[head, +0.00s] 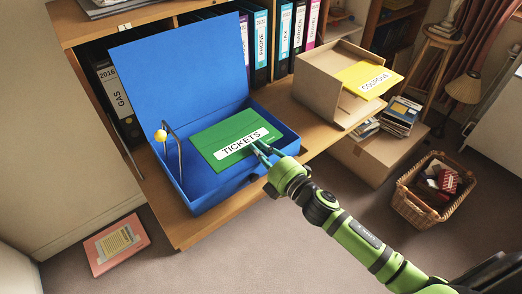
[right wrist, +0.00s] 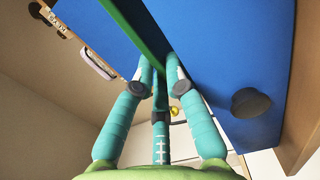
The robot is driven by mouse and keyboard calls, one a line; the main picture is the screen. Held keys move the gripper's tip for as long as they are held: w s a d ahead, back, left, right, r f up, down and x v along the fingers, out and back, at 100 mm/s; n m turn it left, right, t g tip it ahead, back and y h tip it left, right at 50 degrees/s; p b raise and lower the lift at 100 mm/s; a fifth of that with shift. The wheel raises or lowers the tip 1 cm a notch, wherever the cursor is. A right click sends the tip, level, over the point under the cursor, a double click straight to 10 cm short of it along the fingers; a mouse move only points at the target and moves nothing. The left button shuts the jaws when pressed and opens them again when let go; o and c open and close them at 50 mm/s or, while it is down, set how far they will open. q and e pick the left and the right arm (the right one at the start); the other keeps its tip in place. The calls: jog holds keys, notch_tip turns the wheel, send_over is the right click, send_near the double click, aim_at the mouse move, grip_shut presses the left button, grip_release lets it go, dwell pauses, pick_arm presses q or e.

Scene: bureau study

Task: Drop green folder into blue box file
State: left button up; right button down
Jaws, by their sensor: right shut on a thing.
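The green folder (head: 229,136) carries a white label reading "TICKETS". In the head view it appears over the open blue box file (head: 262,113), inside the outline of its walls; whether it touches the bottom I cannot tell. The box file's lid (head: 180,72) stands raised at the back. My right gripper (head: 264,150) is shut on the folder's front right edge, at the box's right side. In the right wrist view the teal fingers (right wrist: 160,75) close on the green folder (right wrist: 133,25), with the blue box (right wrist: 215,50) behind. My left gripper is not in view.
A wire clip with a yellow knob (head: 160,135) rises at the box's left side. A cardboard box (head: 327,85) with a yellow "COUPONS" folder (head: 368,79) stands to the right. Binders (head: 260,40) line the shelf behind. A wicker basket (head: 433,190) and a pink folder (head: 116,244) are on the floor.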

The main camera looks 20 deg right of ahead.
jog(key=shift+w+a, duration=0.15)
jog(key=shift+w, duration=0.4)
dwell(0.4)
jog(key=c, duration=1.4)
grip_release()
jog(key=shift+c, duration=0.2)
jog(key=shift+s, duration=0.1)
jog(key=shift+f, duration=0.15)
jog(key=shift+o, duration=0.4)
